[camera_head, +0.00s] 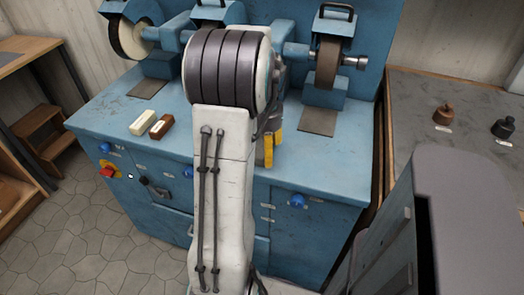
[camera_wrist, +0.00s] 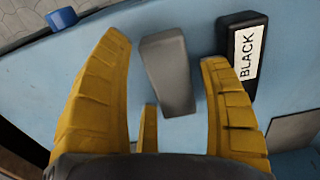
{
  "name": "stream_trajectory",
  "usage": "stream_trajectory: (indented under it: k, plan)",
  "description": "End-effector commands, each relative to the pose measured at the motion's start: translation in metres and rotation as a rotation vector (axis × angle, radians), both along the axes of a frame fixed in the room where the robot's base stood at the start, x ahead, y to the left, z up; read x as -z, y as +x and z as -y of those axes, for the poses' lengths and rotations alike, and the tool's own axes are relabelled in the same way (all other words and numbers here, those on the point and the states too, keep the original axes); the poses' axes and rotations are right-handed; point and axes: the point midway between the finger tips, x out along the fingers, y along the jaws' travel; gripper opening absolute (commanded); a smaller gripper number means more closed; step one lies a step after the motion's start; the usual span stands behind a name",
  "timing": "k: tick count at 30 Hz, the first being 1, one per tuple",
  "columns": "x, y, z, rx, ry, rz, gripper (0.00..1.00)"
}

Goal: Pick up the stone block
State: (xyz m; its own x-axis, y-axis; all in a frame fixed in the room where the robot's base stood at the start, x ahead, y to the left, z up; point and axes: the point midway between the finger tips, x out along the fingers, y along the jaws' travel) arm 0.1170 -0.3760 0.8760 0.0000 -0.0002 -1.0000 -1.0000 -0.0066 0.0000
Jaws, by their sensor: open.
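A plain grey block (camera_wrist: 168,75), which looks like the stone block, lies on the blue bench top in the wrist view. It is between the two yellow fingers of my gripper (camera_wrist: 165,49), with gaps on both sides, so the gripper is open and holds nothing. The block's near end is between the fingers, and its far end is near the fingertips' level. In the head view my arm hides the block, and only a yellow part of my gripper (camera_head: 269,149) shows beside the arm.
A black block labelled BLACK (camera_wrist: 241,62) lies close beyond the right finger. A white block (camera_head: 143,122) and a brown block (camera_head: 161,126) lie on the bench's left part. Grinding wheels (camera_head: 327,62) stand at the back. A grey-topped table (camera_head: 460,100) is at right.

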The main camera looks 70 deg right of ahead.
Motion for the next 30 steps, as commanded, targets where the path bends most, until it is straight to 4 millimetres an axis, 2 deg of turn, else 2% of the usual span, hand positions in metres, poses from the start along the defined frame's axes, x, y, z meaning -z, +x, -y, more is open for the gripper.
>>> stream_trajectory:
  k: [5, 14, 30]
  plan:
    - [0.0129, -0.0001, 0.0, 0.0, 0.001, 0.0, 0.7]
    - [0.0139, -0.0001, 0.0, 0.0, 0.0, 0.0, 0.72]
    - [0.0137, -0.0001, 0.0, 0.0, 0.0, 0.0, 0.24]
